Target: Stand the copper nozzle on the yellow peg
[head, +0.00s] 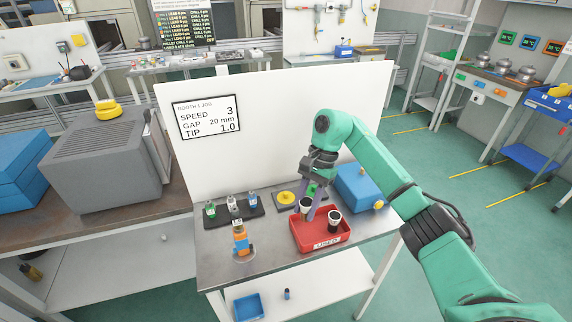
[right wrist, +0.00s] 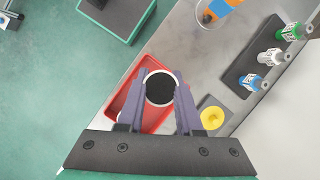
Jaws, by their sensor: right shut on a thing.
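My right gripper (head: 311,205) is shut on a cup-shaped nozzle (head: 305,206) with a pale rim and dark inside; its copper colour is not clear. In the right wrist view the nozzle (right wrist: 160,87) sits between the two purple fingers (right wrist: 161,103), over the red tray. The yellow peg (head: 287,197) stands on a dark base, just left of and behind the gripper; it also shows in the right wrist view (right wrist: 212,118), right of the fingers. A second dark cup (head: 334,221) with a white rim stands in the red tray. My left gripper is out of view.
The red tray (head: 322,240) is labelled USED. A blue box (head: 365,188) stands behind it to the right. A black rack (head: 245,210) holds small bottles at the back left. An orange and blue object (head: 240,238) stands at the front left. A white panel (head: 280,130) closes the table's back.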

